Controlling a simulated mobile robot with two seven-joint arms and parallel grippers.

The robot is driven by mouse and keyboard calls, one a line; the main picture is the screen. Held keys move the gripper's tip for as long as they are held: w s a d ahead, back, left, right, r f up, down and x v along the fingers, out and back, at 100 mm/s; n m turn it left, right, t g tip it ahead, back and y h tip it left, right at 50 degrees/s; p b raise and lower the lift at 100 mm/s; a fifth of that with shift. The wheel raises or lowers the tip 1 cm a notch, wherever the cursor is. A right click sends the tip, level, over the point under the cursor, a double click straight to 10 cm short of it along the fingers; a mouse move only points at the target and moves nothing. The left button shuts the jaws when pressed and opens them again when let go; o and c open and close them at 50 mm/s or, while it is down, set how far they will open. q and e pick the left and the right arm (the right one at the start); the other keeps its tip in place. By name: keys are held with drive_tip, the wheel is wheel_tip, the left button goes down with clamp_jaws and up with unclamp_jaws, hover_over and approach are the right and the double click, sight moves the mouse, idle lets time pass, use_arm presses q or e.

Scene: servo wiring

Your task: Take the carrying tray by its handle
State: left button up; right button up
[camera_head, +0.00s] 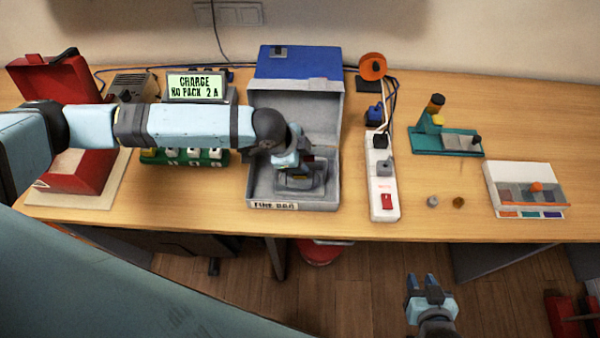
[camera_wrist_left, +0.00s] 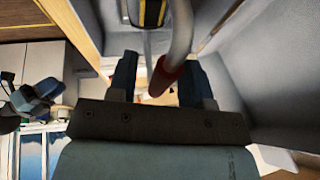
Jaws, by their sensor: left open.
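The carrying tray (camera_head: 300,178) appears as a small grey tray inside the open grey box (camera_head: 337,165), partly hidden under my left gripper (camera_head: 290,166). In the left wrist view, a grey bar with a red grip (camera_wrist_left: 166,75), which looks like the tray's handle, passes between the two fingers of my left gripper (camera_wrist_left: 157,72). These fingers are open on either side of the grip; I cannot tell whether they touch it. A black and yellow pack (camera_wrist_left: 152,12) shows beyond it. My right gripper (camera_head: 425,282) is open and empty in front of the table.
The grey box's walls stand close around my left gripper, with its blue-topped lid (camera_head: 300,62) raised behind. A white power strip (camera_head: 382,190) lies to the right. A green charger board (camera_head: 185,157) and a red case (camera_head: 55,85) are at left. A white compartment tray (camera_head: 492,172) is far right.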

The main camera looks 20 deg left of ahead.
use_arm(q)
drive_tip(key=shift+f, duration=0.15)
clamp_jaws()
idle(0.6)
